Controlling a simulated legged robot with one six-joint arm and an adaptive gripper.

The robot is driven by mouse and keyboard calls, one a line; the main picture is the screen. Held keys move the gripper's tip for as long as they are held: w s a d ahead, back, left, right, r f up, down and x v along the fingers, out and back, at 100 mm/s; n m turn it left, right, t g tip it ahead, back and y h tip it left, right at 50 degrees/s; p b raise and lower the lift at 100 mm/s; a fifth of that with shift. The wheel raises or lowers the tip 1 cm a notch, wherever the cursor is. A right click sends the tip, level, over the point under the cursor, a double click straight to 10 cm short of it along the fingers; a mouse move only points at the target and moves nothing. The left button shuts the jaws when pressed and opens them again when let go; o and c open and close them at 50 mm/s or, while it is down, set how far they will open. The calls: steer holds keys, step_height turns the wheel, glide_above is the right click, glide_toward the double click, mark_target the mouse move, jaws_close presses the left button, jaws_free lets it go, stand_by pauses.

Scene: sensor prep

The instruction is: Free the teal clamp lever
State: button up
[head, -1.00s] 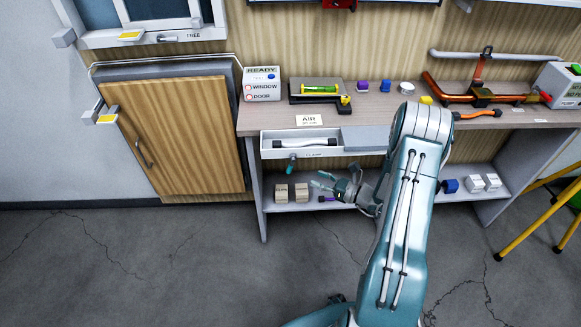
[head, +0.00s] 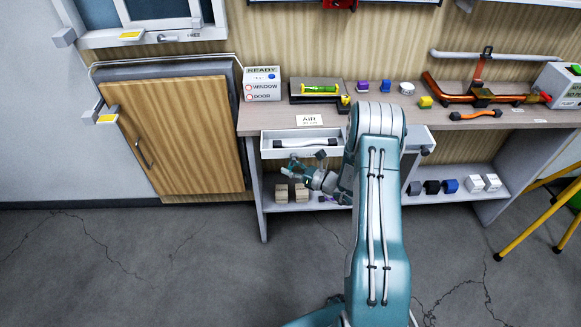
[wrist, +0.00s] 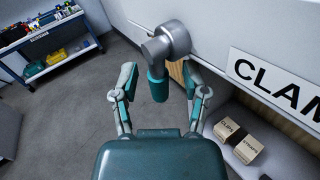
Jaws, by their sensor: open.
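The teal clamp lever has a grey elbow and pivot on the white front panel in the wrist view, and its teal grip (wrist: 157,86) points down. My gripper (wrist: 159,72) is open, with one finger on each side of the lever; gaps show between the fingers and the grip. In the head view my gripper (head: 299,172) is at the lever, just below the front of the white drawer (head: 268,155), and hides most of the lever. A CLAMP label (wrist: 277,82) is on the panel right of the lever.
Two tan blocks (head: 281,194) stand on the lower shelf (head: 400,199) below my gripper. Dark, blue and white blocks stand farther right on it. The bench top (head: 390,100) carries an AIR card (head: 309,120) and small parts. Open floor lies in front.

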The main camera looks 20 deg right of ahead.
steer(key=shift+c, duration=0.3)
jaws_close()
steer(key=shift+s+d+n+g+h, duration=0.15)
steer(key=shift+d+n+g+h, duration=0.35)
steer(key=shift+n+g+h, duration=0.45)
steer(key=shift+o, duration=0.3)
jaws_free()
steer(key=shift+s+d, duration=0.1)
